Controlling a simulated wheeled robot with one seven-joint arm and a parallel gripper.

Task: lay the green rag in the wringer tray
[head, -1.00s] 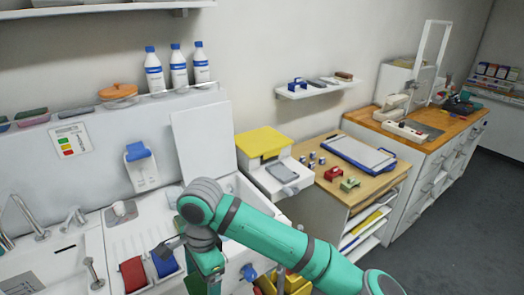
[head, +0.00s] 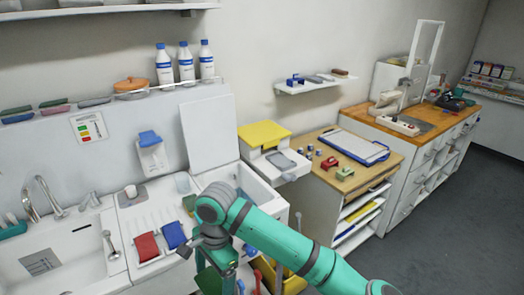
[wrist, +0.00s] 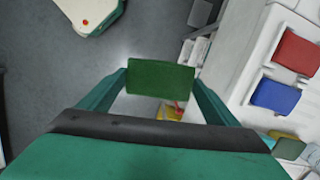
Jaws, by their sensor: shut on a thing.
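The green rag (wrist: 160,77) is a dark green rectangle between my fingers in the wrist view. My gripper (wrist: 160,90) is shut on it, with one finger at each side edge, and holds it above the grey floor.
Sink basins and a tap (head: 47,200) are at the left. A yellow-topped white unit (head: 264,135) and a wooden table (head: 345,180) stand to the right. Yellow and red things (head: 268,275) are low beside my arm. Open floor (head: 440,240) lies at the right.

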